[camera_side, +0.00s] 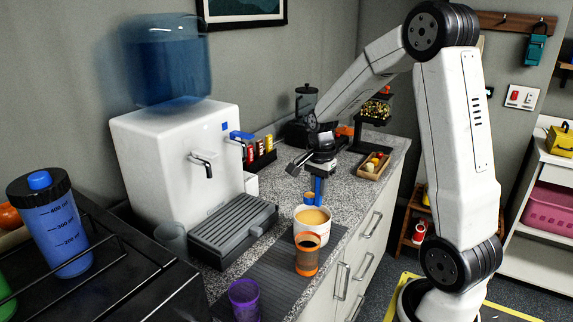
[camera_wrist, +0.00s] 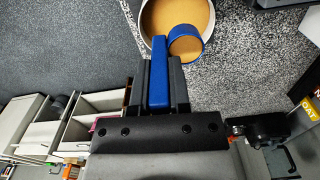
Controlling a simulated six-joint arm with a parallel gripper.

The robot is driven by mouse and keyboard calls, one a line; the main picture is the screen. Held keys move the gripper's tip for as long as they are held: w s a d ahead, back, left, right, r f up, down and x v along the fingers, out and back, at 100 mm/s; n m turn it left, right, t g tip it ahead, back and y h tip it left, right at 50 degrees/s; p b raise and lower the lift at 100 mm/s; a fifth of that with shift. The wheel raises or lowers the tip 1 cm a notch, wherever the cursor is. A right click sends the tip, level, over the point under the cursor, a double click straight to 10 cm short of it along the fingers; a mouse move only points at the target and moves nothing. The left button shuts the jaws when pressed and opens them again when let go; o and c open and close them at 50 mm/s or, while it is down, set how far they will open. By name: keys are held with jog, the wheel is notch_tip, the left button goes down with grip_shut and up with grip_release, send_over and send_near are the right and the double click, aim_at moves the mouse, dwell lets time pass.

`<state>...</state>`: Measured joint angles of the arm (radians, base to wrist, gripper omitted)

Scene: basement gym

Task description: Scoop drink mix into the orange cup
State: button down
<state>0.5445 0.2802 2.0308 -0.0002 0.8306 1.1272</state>
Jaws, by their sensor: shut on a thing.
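My gripper (camera_side: 319,172) is shut on the upright blue handle of a scoop (camera_side: 309,197); the gripper also shows in the wrist view (camera_wrist: 159,85). The scoop's round bowl (camera_wrist: 185,43) holds tan powder. In the wrist view the bowl overlaps the rim of the white tub (camera_wrist: 148,38), which holds tan drink mix (camera_wrist: 175,15). In the side view the bowl is just above and behind the tub (camera_side: 313,228); I cannot tell whether they touch. The orange cup (camera_side: 306,262) stands in front of the tub, dark inside, and is not visible in the wrist view.
A purple cup (camera_side: 244,298) stands nearer the camera on the dark mat (camera_side: 265,275). A water dispenser (camera_side: 175,150) with a drip tray (camera_side: 235,232) is to the left. A box of packets (camera_side: 262,158) and a wooden tray (camera_side: 373,168) stand farther back. The counter's edge is at right.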

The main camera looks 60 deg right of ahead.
jog(key=s+a+r, duration=0.2)
jog(key=s+a, duration=0.3)
jog(key=a, duration=0.5)
jog(key=shift+s+a, duration=0.15)
jog(key=shift+a, duration=0.05)
jog(key=shift+d, duration=0.15)
jog(key=d+f+t+y, duration=0.1)
jog(key=d+f+y, duration=0.4)
jog(key=y, duration=1)
jog(key=shift+s+d+f+t+y, duration=0.3)
jog(key=shift+d+f+y, duration=0.1)
jog(key=shift+f, duration=0.45)
jog(key=shift+a+r, duration=0.1)
jog(key=shift+a, duration=0.05)
dwell(0.7)
